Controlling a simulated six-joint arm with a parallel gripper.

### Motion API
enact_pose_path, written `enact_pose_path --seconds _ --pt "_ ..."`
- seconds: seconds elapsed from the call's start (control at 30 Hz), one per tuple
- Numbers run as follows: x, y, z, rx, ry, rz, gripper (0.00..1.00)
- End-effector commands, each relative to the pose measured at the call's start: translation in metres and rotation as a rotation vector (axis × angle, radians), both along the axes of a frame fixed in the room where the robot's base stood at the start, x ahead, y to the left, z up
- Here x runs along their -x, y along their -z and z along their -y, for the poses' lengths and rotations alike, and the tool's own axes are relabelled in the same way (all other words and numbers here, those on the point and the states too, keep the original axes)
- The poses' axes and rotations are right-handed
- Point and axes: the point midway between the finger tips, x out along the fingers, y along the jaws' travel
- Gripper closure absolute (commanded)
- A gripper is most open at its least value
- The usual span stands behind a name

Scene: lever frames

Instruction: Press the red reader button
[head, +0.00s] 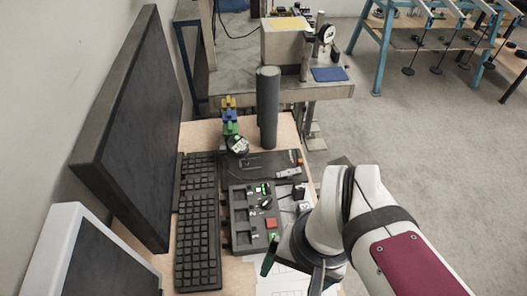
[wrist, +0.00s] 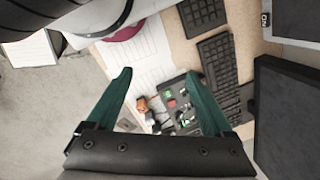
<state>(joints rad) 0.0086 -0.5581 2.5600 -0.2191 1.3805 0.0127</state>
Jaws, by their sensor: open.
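In the wrist view the red button (wrist: 171,103) shows between my fingers, nearer the right one. My gripper (wrist: 158,72) is open and empty, with its two green fingers spread over the desk. In the head view one green finger of my gripper (head: 268,262) shows just below the panel's near right corner. The other finger is hidden there. The gripper appears apart from the button.
White papers (wrist: 142,55) lie beside the panel.

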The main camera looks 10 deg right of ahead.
Motion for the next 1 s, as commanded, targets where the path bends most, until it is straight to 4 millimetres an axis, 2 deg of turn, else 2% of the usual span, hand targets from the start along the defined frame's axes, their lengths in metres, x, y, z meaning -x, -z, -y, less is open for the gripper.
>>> enact_pose_path --seconds 0.03,0.4,0.47,1.0 --pt "0.0000 0.0000 0.0000 0.000 0.000 0.000 0.25" --pt "0.0000 0.0000 0.0000 0.000 0.000 0.000 0.92" --pt "0.0000 0.0000 0.0000 0.000 0.000 0.000 1.00" --pt "0.0000 0.0000 0.0000 0.000 0.000 0.000 1.00"
